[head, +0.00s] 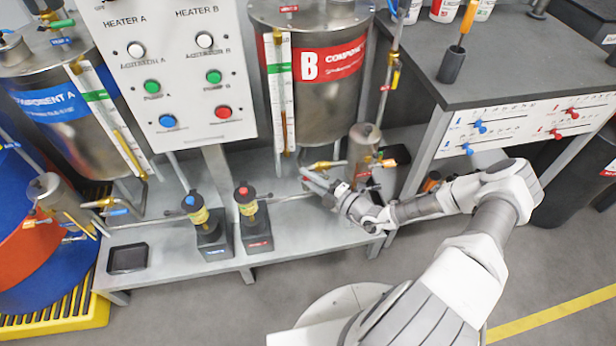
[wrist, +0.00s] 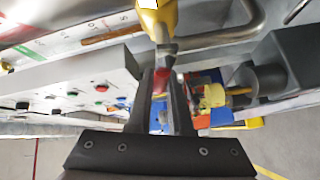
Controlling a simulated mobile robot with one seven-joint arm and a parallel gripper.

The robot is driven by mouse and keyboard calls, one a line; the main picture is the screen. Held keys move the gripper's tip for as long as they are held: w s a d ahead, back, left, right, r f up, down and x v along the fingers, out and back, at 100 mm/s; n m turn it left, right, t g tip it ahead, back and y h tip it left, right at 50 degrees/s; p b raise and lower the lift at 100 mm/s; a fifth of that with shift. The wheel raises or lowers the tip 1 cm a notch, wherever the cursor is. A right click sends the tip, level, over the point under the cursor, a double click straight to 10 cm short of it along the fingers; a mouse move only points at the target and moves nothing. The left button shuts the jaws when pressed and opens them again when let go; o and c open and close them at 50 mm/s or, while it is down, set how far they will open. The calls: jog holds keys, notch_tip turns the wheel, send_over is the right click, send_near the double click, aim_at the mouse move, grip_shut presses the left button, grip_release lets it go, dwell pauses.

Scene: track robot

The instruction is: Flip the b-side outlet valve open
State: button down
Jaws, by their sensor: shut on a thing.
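The B tank (head: 325,95) is a steel drum with a red "B" label. Its brass outlet valve (head: 326,165) sits low beneath it, and shows as a yellow brass body (wrist: 157,18) at the top of the wrist view. My gripper (head: 312,183) reaches in from the right, just below this valve. In the wrist view its two dark fingers (wrist: 165,95) are close together with a small red lever (wrist: 161,82) between them, just below the brass body. The fingers hide most of the lever, so its exact angle cannot be told.
Two small pumps, one blue-topped (head: 207,225) and one red-topped (head: 253,215), stand on the grey bench (head: 180,262) left of my gripper. A small steel canister (head: 363,145) is close on the right. A control panel (head: 180,70) rises behind the pumps.

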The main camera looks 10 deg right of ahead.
jog(key=shift+a+n+g+h+p, duration=0.1)
jog(key=shift+n+g+h+p, duration=0.25)
jog(key=shift+p, duration=0.65)
jog(key=shift+f+n+h+p, duration=0.25)
jog(key=shift+f+n+p, duration=0.45)
jog(key=shift+p, duration=0.1)
jog(key=c, duration=0.8)
grip_release()
jog(key=shift+c, duration=0.2)
jog(key=p+v, duration=0.1)
jog(key=v, duration=1.6)
jog(key=shift+d+r, duration=0.25)
jog(key=shift+r, duration=0.1)
